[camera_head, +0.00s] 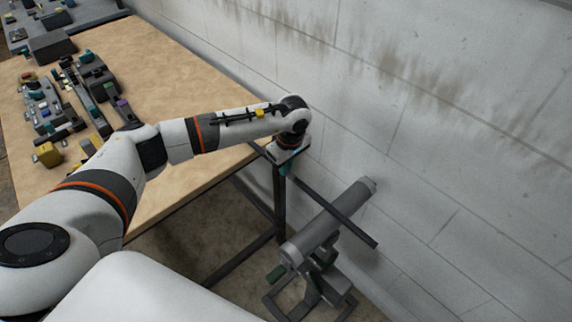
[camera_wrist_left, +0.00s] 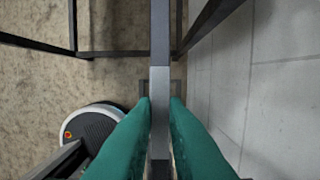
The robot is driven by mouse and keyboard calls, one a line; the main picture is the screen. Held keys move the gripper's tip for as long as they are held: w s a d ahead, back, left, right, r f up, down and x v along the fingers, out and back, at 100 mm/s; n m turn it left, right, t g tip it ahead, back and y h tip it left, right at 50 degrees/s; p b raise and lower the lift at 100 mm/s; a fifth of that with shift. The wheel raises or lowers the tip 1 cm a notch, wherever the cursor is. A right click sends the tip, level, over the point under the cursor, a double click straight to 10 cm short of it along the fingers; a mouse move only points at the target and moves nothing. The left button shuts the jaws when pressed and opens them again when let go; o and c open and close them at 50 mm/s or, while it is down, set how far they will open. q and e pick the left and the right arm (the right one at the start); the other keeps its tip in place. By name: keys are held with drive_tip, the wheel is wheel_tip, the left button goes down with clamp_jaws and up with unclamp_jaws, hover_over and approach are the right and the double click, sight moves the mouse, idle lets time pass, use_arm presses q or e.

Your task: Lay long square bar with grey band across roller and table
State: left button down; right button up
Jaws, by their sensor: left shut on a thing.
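The long dark square bar (camera_head: 345,221) slants from the table's right corner down to the right, with its far end past the roller. The roller (camera_head: 328,219) is a grey cylinder on a dark stand, and the bar crosses above it; I cannot tell whether they touch. The bar's other end is by the corner of the wooden table (camera_head: 190,70), partly hidden by my wrist. My left gripper (camera_head: 285,167) is shut on the bar. In the left wrist view its teal fingers flank the bar at the lighter grey band (camera_wrist_left: 160,88). My right gripper is out of view.
A pale block wall (camera_head: 450,120) runs close along the right side. Several small tools and parts (camera_head: 80,95) crowd the table's left part. The dark table frame (camera_head: 279,205) and the roller stand (camera_head: 315,285) stand on the floor below.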

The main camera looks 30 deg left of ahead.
use_arm(q)
drive_tip(key=shift+f, duration=0.2)
drive_tip(key=c, duration=1.4)
unclamp_jaws()
drive_tip(key=shift+o, duration=0.2)
drive_tip(key=shift+f, duration=0.1)
wheel_tip(320, 180, up, 12)
drive_tip(key=d+b, duration=0.1)
drive_tip(key=b, duration=0.2)
drive_tip(key=shift+s+d, duration=0.15)
drive_tip(key=shift+s, duration=0.1)
